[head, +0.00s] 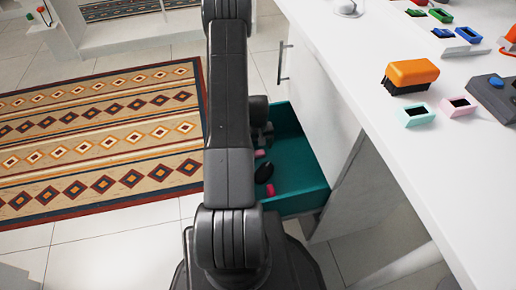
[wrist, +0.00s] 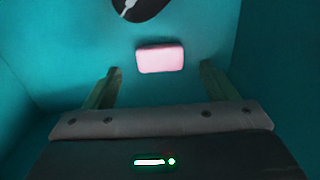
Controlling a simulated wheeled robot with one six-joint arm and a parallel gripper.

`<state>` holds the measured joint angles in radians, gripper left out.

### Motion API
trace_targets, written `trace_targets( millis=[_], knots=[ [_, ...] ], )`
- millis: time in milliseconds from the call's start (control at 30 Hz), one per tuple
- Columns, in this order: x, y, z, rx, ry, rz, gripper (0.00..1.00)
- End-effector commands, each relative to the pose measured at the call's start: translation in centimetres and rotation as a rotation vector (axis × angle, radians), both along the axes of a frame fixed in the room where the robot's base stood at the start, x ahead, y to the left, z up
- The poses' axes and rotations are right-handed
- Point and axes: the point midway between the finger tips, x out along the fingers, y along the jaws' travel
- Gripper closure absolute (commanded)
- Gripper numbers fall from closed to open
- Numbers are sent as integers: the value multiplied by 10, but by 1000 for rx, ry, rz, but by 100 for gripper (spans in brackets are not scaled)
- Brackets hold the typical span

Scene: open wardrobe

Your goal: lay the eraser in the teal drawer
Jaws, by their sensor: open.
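The teal drawer (head: 298,178) is pulled out below the white counter, and its teal floor and walls fill the wrist view (wrist: 60,60). A pink eraser (wrist: 160,58) lies flat on the drawer floor. My gripper (wrist: 158,75) is open over the drawer, one finger to each side of the eraser's near edge, with gaps between. In the head view, my arm hides part of the drawer, and the gripper shows only partly beside it. Two small pink things show there, one near the gripper (head: 260,153) and one nearer the front wall (head: 270,190).
A black mouse-like object (head: 264,172) lies in the drawer; it also shows past the eraser in the wrist view (wrist: 140,8). The white counter (head: 375,85) at right holds an orange brush (head: 412,72) and several small items. A patterned rug (head: 100,140) covers the floor at left.

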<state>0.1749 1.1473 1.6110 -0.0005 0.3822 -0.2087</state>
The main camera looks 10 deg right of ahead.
Motion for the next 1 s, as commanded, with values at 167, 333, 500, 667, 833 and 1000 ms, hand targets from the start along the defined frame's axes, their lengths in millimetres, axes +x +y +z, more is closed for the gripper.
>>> trace_targets(
  millis=[167, 333, 500, 667, 833, 1000],
  knots=[
    [1, 0, 46, -1, -4, 0, 21],
    [0, 0, 81, 0, -2, 0, 21],
    [0, 0, 103, 0, 0, 0, 21],
    [0, 0, 111, 0, 1, 0, 21],
    [0, 0, 112, 0, 2, 0, 21],
    [0, 0, 112, 0, 1, 0, 21]
  ],
)
